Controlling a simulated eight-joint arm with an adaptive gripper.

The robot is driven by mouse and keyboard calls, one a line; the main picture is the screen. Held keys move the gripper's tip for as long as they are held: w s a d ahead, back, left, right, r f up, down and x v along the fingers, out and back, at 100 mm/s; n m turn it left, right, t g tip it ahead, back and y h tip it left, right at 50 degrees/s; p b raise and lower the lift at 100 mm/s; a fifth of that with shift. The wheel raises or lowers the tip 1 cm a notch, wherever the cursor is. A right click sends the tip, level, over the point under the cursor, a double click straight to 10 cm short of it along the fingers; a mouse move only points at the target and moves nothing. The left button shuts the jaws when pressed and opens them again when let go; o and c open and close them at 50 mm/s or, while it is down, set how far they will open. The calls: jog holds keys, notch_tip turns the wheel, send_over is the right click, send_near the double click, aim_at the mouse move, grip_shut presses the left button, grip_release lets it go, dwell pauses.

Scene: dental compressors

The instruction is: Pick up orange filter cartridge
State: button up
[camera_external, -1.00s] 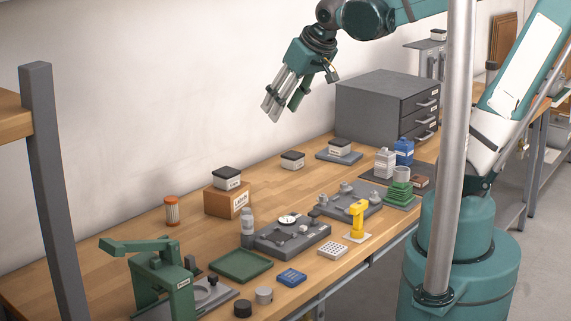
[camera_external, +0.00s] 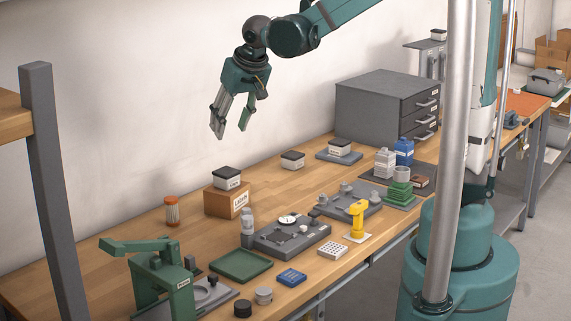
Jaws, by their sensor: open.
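The orange filter cartridge (camera_external: 172,211) stands upright on the wooden bench, left of the brown box. It is a small cylinder with an orange cap and a paler ribbed body with orange on it. My gripper (camera_external: 231,135) is open and empty. It hangs in the air well above the bench, up and to the right of the cartridge, with its fingers pointing down. Nothing hides the cartridge.
A brown box (camera_external: 222,201) with a black-lidded container on top stands right of the cartridge. A green press (camera_external: 160,277) and a green tray (camera_external: 241,264) are nearer the front. A grey post (camera_external: 53,190) rises at left. Bare wood surrounds the cartridge.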

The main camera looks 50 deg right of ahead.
jog(key=w+a+f+m+g+b, duration=0.15)
jog(key=w+a+f, duration=0.35)
jog(key=w+f, duration=0.55)
jog(key=m+h+b, duration=0.1)
send_over(172, 209)
jog(key=s, duration=0.1)
notch_tip(172, 209, down, 11)
jog(key=shift+a+f, duration=0.1)
jog(key=shift+a, duration=0.05)
jog(key=shift+x, duration=1.25)
jog(key=shift+x, duration=2.55)
jog(key=shift+w, duration=0.1)
